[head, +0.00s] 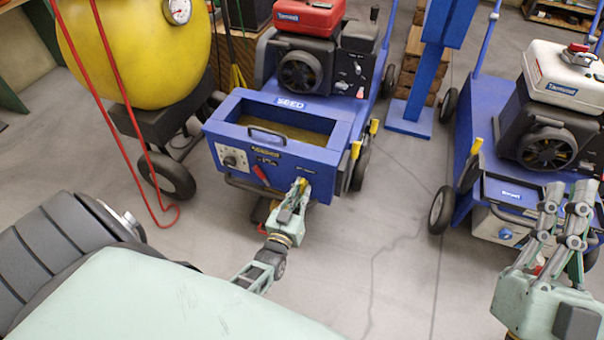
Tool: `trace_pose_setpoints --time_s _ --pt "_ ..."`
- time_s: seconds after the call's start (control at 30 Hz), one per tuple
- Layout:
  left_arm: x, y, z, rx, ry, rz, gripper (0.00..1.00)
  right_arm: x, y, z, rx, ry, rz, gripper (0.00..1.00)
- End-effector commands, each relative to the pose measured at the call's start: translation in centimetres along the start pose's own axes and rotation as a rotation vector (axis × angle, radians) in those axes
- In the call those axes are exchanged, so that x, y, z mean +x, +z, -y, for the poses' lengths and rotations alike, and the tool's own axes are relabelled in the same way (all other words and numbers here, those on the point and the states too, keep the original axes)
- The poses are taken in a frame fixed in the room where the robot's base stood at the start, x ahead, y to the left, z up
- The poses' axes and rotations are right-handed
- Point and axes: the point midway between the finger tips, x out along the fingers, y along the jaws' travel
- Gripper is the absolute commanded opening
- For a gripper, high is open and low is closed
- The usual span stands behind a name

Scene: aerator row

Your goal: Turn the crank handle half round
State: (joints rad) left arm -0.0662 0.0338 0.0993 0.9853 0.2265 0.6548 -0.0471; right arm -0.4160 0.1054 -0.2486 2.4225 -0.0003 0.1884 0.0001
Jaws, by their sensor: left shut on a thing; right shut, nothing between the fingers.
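The blue seed box (215,140) sits at the front of a machine near the middle of the head view. My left gripper (300,185) reaches up to the right part of the box's front face. It is shut on a small part there, which seems to be the crank handle. The fingers hide most of it, so its angle cannot be told. My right gripper (568,190) is at the right edge of the view, in front of a second blue machine, empty and shut.
A yellow tank (135,55) on a dark wheeled base stands at left, with a red hose (128,105) hanging down. The second blue machine (490,100) carries a white-topped engine (565,75). A blue post (425,75) stands between the machines. Grey floor (400,240) is clear between my grippers.

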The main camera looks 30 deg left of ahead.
Motion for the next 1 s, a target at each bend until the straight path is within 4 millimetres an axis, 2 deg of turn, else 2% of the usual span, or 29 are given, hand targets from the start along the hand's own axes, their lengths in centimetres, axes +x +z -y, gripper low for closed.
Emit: trace_pose_setpoints --time_s 0.23,0.27,0.43,0.77,0.87,1.0 --pt "-0.2 0.4 0.2 -0.001 -0.003 0.01 0.0 0.0 0.1 0.0 0.0 0.0 0.001 0.0" --pt "-0.2 0.4 0.2 -0.001 -0.003 0.01 0.14 0.0 0.1 0.0 0.0 0.0 0.001 0.0" --pt "-0.1 0.2 0.1 -0.001 -0.003 0.005 0.28 0.0 0.0 0.0 0.0 0.0 0.0 0.0" --pt "-0.3 0.1 0.1 -0.002 -0.002 0.002 0.28 0.0 -0.2 0.0 -0.001 -0.001 -0.005 0.0" --pt "-1.2 0.1 0.1 -0.002 -0.002 0.003 0.28 0.0 -0.1 0.0 -0.001 -0.001 -0.004 0.0" --pt "-3.8 0.2 0.1 -0.003 -0.002 0.005 0.28 0.0 -0.1 0.0 0.0 0.0 -0.003 0.0"
